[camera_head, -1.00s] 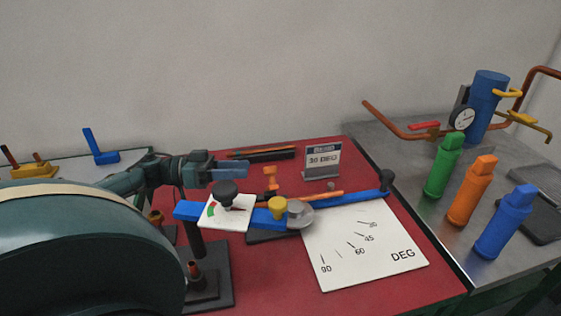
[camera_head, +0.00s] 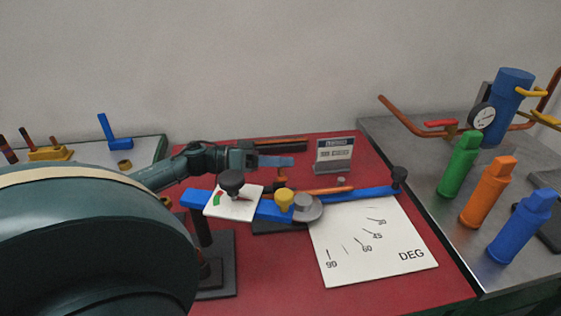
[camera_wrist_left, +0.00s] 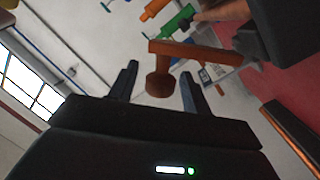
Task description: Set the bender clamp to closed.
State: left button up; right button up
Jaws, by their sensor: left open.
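The bender is a blue bar (camera_head: 362,195) across the red bench, with a grey round hub (camera_head: 309,208), a yellow knob (camera_head: 284,199) and a black end knob (camera_head: 399,175). A white plate (camera_head: 248,207) with green and red marks carries a black knob (camera_head: 231,181). An orange handle (camera_head: 282,174) stands behind the bar; I cannot tell for certain which part is the clamp. My left gripper (camera_head: 289,161) is open at this handle, partly covering it. In the left wrist view, the orange handle's rounded end (camera_wrist_left: 158,85) appears between the open fingers (camera_wrist_left: 160,74); contact is unclear.
A small sign (camera_head: 334,154) stands right of the gripper. An orange rod (camera_head: 325,190) lies along the bar. A white angle sheet (camera_head: 375,245) lies in front. Green (camera_head: 458,165), orange (camera_head: 487,192) and blue (camera_head: 520,226) bottles stand on the grey right-hand bench.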

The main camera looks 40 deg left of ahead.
pick_arm(q)
grip_shut()
pick_arm(e)
jog(key=shift+f, duration=0.25)
jog(key=shift+r, duration=0.15)
